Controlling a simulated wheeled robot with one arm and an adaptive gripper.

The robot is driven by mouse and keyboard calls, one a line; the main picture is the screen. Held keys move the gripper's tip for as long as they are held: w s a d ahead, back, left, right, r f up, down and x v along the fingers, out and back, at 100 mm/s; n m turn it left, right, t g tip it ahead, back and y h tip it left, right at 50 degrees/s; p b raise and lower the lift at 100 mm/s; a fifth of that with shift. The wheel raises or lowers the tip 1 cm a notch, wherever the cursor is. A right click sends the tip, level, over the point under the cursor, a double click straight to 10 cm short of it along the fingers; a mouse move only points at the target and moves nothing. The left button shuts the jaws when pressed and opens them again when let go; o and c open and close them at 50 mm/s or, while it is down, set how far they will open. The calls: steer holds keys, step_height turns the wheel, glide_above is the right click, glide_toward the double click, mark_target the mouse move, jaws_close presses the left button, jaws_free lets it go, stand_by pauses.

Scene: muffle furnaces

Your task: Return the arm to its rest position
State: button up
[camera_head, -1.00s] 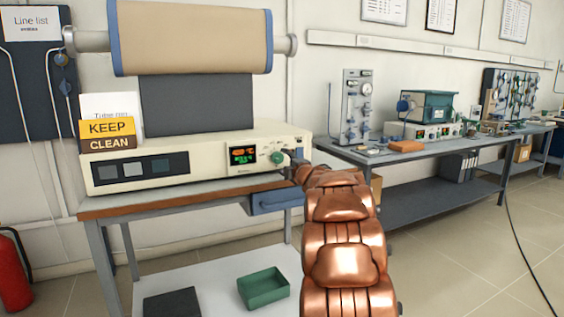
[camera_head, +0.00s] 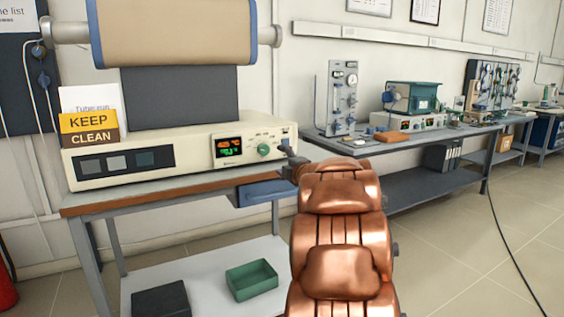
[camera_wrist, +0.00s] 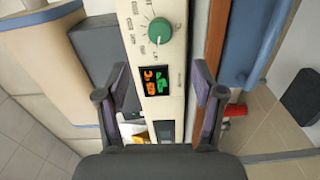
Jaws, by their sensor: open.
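My copper-coloured arm reaches forward in the head view, and its far end is at the right end of the cream control box (camera_head: 180,150). In the wrist view my gripper (camera_wrist: 157,98) is open, with its two dark fingers apart and nothing between them. The control box front (camera_wrist: 155,60) shows between and beyond the fingers. The green knob (camera_wrist: 160,31) and the lit display (camera_wrist: 153,80) are in front of the gripper; I cannot tell the exact gap. In the head view the knob (camera_head: 263,150) is clear of the arm, and the fingertips are hard to make out.
The box stands on a wood-edged bench (camera_head: 150,197) with a blue drawer (camera_head: 264,192) under its right end. A green tray (camera_head: 251,280) sits on the lower shelf. A second bench (camera_head: 420,150) with instruments stands at the right. Open floor lies at the right.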

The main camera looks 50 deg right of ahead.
stand_by(0.3)
steer(key=a+r+m+g+h+p, duration=0.2)
steer(key=a+r+m+g+p, duration=0.1)
steer(key=a+r+m+p, duration=0.3)
steer(key=s+a+f+m+g+y+p, duration=0.1)
steer(key=s+a+m+g+p, duration=0.5)
steer(key=a+p, duration=0.5)
steer(key=s+a+m+g+y+p, duration=0.1)
steer(key=s+a+g+y+p, duration=0.5)
steer(key=s+a, duration=2.5)
steer(key=g+p, duration=0.3)
steer(key=p, duration=0.1)
steer(key=shift+s+a+m+g+y+p, duration=0.15)
steer(key=shift+s+m+g+y+p, duration=0.15)
steer(key=shift+s+g+y+p, duration=0.1)
